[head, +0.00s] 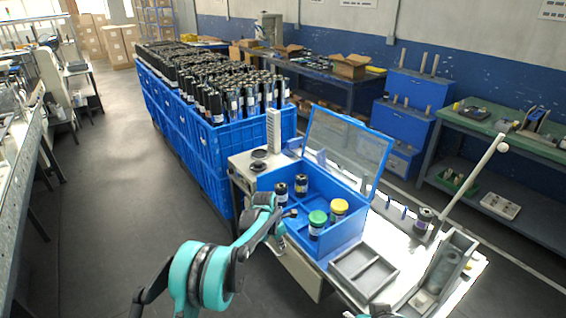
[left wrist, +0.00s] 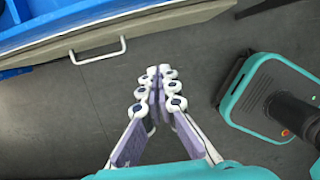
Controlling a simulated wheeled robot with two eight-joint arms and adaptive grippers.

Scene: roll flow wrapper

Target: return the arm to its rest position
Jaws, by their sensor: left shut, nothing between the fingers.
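My left arm (head: 205,272) is teal and dark grey and comes in from the bottom of the head view. Its left gripper (head: 282,242) hangs beside the near left side of the blue lidded box, outside it. In the left wrist view the gripper (left wrist: 157,75) is shut with its fingers together and nothing between them. Below the fingers is bare floor.
The blue box (head: 345,246) stands on the workbench with its clear lid (head: 347,150) raised; it holds dark, green-topped and yellow-topped rolls. A drawer handle (left wrist: 98,52) is close to the gripper. Blue crates (head: 205,150) of rolls stand behind. The left floor (head: 120,220) is clear.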

